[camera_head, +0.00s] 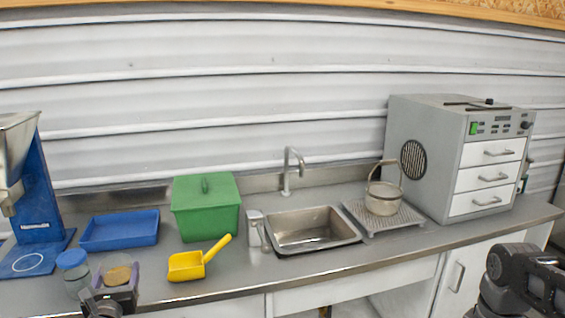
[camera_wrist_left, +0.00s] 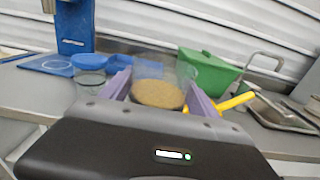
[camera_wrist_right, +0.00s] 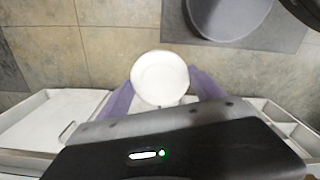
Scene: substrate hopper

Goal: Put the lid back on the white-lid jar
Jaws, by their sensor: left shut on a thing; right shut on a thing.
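A clear open jar with brown, grainy contents (camera_head: 118,274) is between the purple fingers of my left gripper (camera_head: 117,281), near the counter's front edge at the left. In the left wrist view the jar (camera_wrist_left: 158,93) stands roughly upright with no lid on it. I cannot tell whether its base touches the counter. In the right wrist view my right gripper (camera_wrist_right: 163,90) is shut on a round white lid (camera_wrist_right: 160,78), held over the floor. The head view shows only part of my right arm at the lower right, not its gripper or the lid.
A blue-lidded jar (camera_head: 76,272) stands just left of the held jar. A yellow scoop (camera_head: 187,266) lies to its right. Behind are a blue tray (camera_head: 120,230), a green bin (camera_head: 206,208) and a blue hopper stand (camera_head: 38,200). The sink (camera_head: 312,230) is at mid counter.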

